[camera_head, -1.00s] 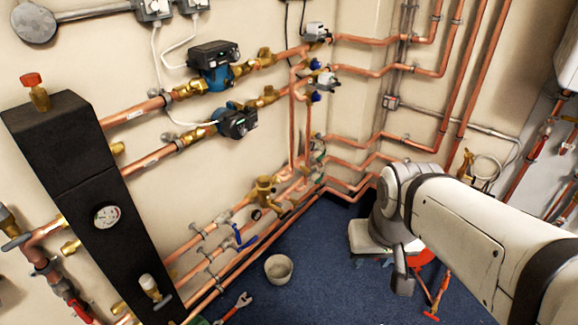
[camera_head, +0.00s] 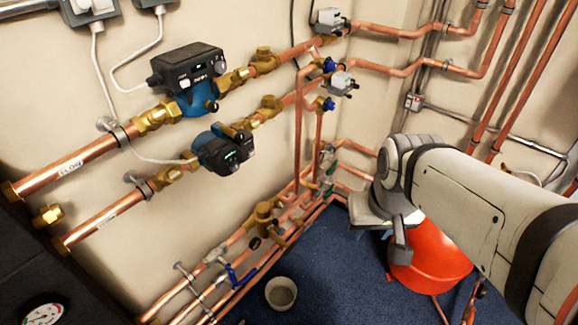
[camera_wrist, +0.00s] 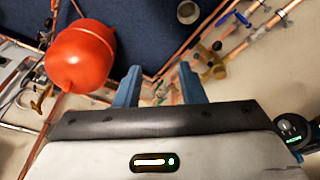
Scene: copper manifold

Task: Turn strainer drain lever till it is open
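The brass strainer body (camera_head: 264,215) sits on the low copper pipes by the wall, with a small round black part (camera_head: 256,243) below it. A blue lever (camera_head: 240,275) is on a pipe to its lower left. I cannot tell for certain which part is the drain lever, or its exact setting. In the wrist view the brass fittings (camera_wrist: 214,72), black part (camera_wrist: 217,45) and blue lever (camera_wrist: 242,18) show beyond the right finger. My gripper (camera_wrist: 160,76) is open and empty, apart from the fittings. In the head view its fingers (camera_head: 399,238) point down, right of the strainer.
A grey bucket (camera_head: 281,293) stands on the blue floor (camera_head: 330,280) below the pipes. A red tank (camera_head: 432,258) is beneath my arm. Two pumps (camera_head: 188,80) (camera_head: 224,148) stick out from the wall above. Open floor lies between bucket and tank.

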